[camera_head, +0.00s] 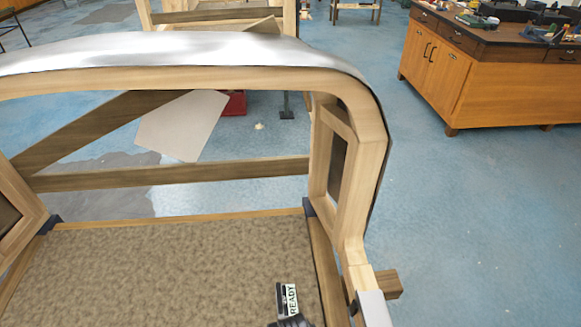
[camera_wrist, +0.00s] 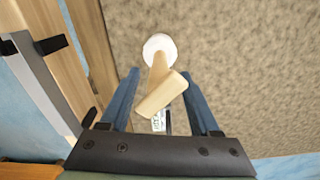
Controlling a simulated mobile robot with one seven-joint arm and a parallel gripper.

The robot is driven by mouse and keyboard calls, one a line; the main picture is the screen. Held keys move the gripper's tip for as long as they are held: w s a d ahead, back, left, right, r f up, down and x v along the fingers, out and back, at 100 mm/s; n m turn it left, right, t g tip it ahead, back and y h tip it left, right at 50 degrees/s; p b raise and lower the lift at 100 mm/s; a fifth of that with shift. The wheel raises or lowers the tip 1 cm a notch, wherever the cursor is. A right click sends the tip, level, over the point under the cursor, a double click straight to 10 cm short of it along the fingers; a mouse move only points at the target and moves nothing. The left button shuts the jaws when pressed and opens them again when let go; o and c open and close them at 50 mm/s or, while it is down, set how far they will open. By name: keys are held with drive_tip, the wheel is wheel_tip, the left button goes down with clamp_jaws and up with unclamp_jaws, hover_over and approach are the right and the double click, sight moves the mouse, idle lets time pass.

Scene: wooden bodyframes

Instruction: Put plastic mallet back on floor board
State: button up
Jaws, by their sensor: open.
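In the wrist view, the mallet (camera_wrist: 162,93) shows as a pale wooden piece with a round white end (camera_wrist: 160,48). It lies in the picture between the two blue fingers of my gripper (camera_wrist: 160,74). The fingers are apart, with gaps on both sides of the wood. I cannot tell whether the mallet touches the board behind it. The floor board (camera_head: 170,262) is a mottled brown panel inside the wooden bodyframe; it also fills the right of the wrist view (camera_wrist: 255,85). The mallet does not show in the head view.
The bodyframe's wooden arch (camera_head: 372,150) rises around the board, with a side rail (camera_wrist: 97,50) left in the wrist view. A small READY label (camera_head: 289,300) shows near the board's front right. A wooden cabinet (camera_head: 490,75) stands back right; blue floor between is clear.

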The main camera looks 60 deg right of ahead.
wheel_tip(320, 180, up, 9)
drive_tip(key=shift+f, duration=0.15)
drive_tip(key=w+d+r+n+t+h, duration=0.1)
drive_tip(key=w+r+n+t+h, duration=0.15)
drive_tip(key=w+r+t, duration=0.7)
drive_tip(key=w+a+r+n+t+h, duration=0.1)
drive_tip(key=w+a+r+n+t, duration=0.1)
drive_tip(key=w+r, duration=0.8)
drive_tip(key=w+a+r+n+t, duration=0.25)
drive_tip(key=w+r, duration=0.35)
drive_tip(key=r, duration=0.7)
drive_tip(key=a+r+n+t, duration=0.1)
drive_tip(key=a+r+t, duration=0.2)
drive_tip(key=r, duration=0.5)
drive_tip(key=a+r+t, duration=0.3)
drive_tip(key=a+r, duration=0.1)
drive_tip(key=r, duration=0.4)
drive_tip(key=s+a+r+n+t+y, duration=0.1)
drive_tip(key=s+a+r+t+y, duration=0.1)
drive_tip(key=s+r, duration=0.3)
drive_tip(key=s+a+r+n+t+y, duration=0.1)
drive_tip(key=s+a+r+t, duration=0.4)
drive_tip(key=r, duration=0.8)
drive_tip(key=shift+s+a+n+y, duration=0.2)
drive_tip(key=shift+s+n+y, duration=0.2)
drive_tip(key=shift+n, duration=0.4)
